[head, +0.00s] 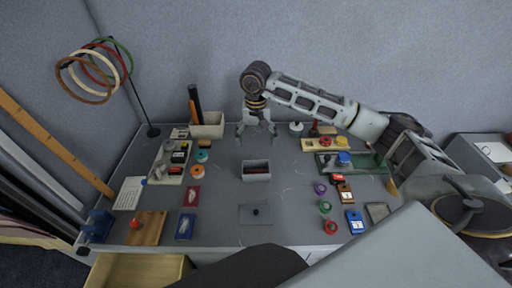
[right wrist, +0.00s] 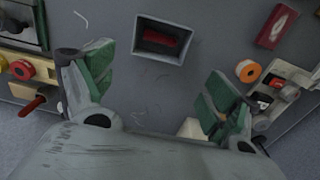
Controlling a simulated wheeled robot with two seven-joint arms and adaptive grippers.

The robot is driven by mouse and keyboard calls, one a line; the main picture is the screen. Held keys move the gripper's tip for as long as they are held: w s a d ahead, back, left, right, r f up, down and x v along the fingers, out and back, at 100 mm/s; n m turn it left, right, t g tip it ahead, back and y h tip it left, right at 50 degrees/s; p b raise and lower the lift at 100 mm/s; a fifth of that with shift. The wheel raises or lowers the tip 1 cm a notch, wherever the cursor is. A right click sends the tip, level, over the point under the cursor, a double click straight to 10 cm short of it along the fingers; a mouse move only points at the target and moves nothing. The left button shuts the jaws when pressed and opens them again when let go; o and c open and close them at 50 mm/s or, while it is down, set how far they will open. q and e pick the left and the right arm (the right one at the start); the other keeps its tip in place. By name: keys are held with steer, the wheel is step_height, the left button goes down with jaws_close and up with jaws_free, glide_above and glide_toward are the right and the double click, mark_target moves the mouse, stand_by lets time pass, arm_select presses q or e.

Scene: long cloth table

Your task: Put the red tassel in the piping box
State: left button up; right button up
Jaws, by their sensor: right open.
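A small grey open box (head: 257,177) stands mid-table, with a dark red strip (head: 256,170) inside; I take it for the piping box. In the right wrist view the box (right wrist: 140,45) lies at the top centre, with the red strip (right wrist: 160,38) in it. A slim red piece (head: 314,127) at the back right, also in the right wrist view (right wrist: 32,106), may be the red tassel; I cannot tell surely. My right gripper (head: 257,136) is open and empty, pointing down behind the box; its fingers (right wrist: 158,78) show apart. My left gripper is out of view.
A dark lid with a knob (head: 255,211) lies in front of the box. Trays with spools stand at left (head: 168,178) and right (head: 350,166). A pen holder (head: 208,127) stands at the back left. Bare table surrounds the box.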

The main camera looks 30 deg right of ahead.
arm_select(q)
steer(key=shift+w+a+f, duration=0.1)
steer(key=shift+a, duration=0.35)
arm_select(e)
step_height(320, 180, up, 2)
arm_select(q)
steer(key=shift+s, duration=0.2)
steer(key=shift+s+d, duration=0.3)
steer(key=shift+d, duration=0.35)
